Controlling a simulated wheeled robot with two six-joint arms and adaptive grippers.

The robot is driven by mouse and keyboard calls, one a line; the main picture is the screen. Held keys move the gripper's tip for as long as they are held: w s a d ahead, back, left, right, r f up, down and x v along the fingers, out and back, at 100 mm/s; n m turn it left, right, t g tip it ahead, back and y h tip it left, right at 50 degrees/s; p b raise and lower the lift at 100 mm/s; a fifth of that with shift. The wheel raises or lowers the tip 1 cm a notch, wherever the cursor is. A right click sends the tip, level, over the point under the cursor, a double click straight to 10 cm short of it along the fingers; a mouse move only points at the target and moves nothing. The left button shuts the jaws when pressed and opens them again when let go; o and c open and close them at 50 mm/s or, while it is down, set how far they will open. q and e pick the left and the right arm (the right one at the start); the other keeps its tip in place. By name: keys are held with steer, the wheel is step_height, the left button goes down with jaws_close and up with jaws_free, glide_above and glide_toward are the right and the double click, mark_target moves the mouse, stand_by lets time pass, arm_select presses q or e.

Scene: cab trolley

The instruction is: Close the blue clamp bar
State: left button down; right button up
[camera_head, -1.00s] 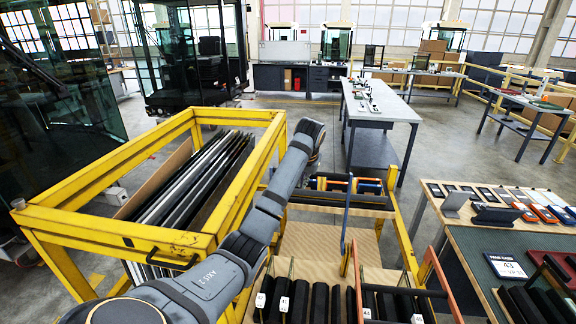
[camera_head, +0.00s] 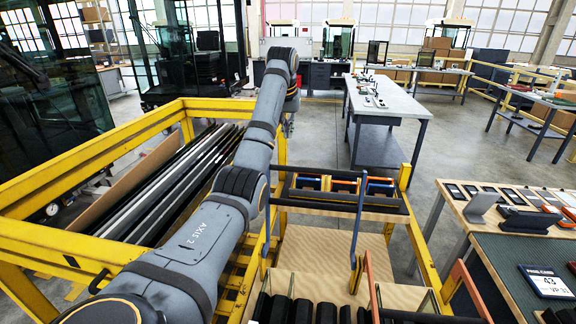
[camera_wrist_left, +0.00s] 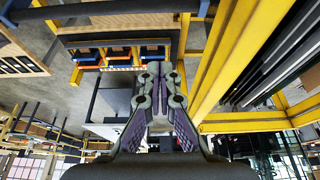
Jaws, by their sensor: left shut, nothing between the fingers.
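The blue clamp bar (camera_head: 358,215) stands nearly upright in the head view, at the front of the yellow trolley's wooden shelf section. A yellow piece sits by its lower end. An orange-red bar (camera_head: 371,285) is close beside it. My left gripper (camera_head: 288,126) is small in the head view, beyond the trolley's far side and left of the blue bar, well apart from it. In the left wrist view my left gripper (camera_wrist_left: 160,82) has its fingers together with nothing between them. My right gripper is not in view.
The yellow trolley frame (camera_head: 60,185) holds long dark panels at left. A shelf with orange and blue bins (camera_head: 345,187) lies beyond the blue bar. A workbench with a green mat (camera_head: 515,255) stands at right. A grey table (camera_head: 388,110) is behind, with clear floor around it.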

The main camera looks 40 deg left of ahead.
arm_select(q)
steer(key=p+x, duration=0.3)
steer(key=x, duration=0.8)
steer(key=s, duration=0.1)
steer(key=s+d, duration=0.1)
steer(key=s, duration=0.1)
steer(key=shift+s+d+f+p, duration=0.1)
steer(key=shift+d+f+p, duration=0.05)
steer(key=shift+d+p, duration=0.2)
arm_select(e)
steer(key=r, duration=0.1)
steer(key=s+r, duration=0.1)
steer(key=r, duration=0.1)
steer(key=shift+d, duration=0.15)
